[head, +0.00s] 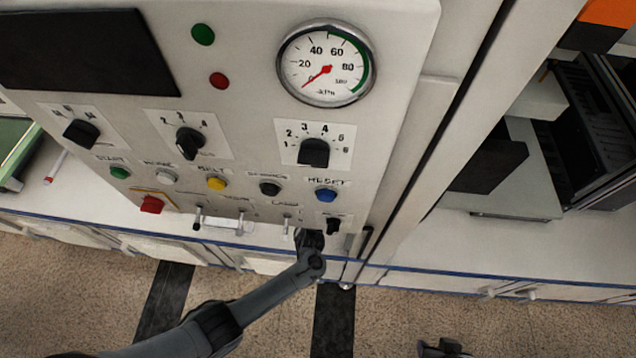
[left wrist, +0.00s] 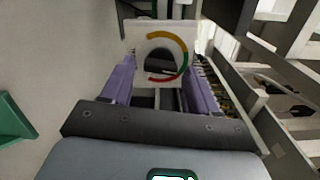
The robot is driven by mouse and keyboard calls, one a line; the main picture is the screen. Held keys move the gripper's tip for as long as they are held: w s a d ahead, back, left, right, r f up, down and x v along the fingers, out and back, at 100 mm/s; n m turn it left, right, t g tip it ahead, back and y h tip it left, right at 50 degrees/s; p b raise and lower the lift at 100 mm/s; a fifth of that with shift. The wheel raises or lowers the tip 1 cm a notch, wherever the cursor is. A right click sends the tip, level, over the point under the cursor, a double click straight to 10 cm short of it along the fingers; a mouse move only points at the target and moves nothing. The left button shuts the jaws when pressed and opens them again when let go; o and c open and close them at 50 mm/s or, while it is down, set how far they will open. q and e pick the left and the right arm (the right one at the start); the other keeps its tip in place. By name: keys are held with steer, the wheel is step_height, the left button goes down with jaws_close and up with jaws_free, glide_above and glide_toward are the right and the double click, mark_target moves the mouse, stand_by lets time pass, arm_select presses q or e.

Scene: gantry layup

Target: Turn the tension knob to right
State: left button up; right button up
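In the left wrist view, a white plate (left wrist: 187,38) carries a coloured arc of yellow, red and green around a dark round knob (left wrist: 160,62). The knob lies ahead of my left gripper (left wrist: 162,78), between the lines of its two purple fingers. The fingers are wide apart with clear space on both sides of the knob. In the head view my left gripper (head: 309,240) is at the panel's lower edge, mostly hidden. I cannot pick out the arc-marked plate there. A dark part at the bottom, seemingly my right gripper (head: 443,347), is too small to read.
The grey panel (head: 245,95) holds a round gauge (head: 326,66), its needle near 0, plus several black selector knobs, coloured buttons and toggle switches. A small black knob (head: 333,226) sits just above my left gripper. Shelving and dark equipment stand at the right.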

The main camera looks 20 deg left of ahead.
arm_select(q)
steer(key=shift+o, duration=0.3)
steer(key=shift+s, duration=0.1)
steer(key=p+v, duration=0.3)
steer(key=v, duration=0.7)
steer(key=shift+s, duration=0.35)
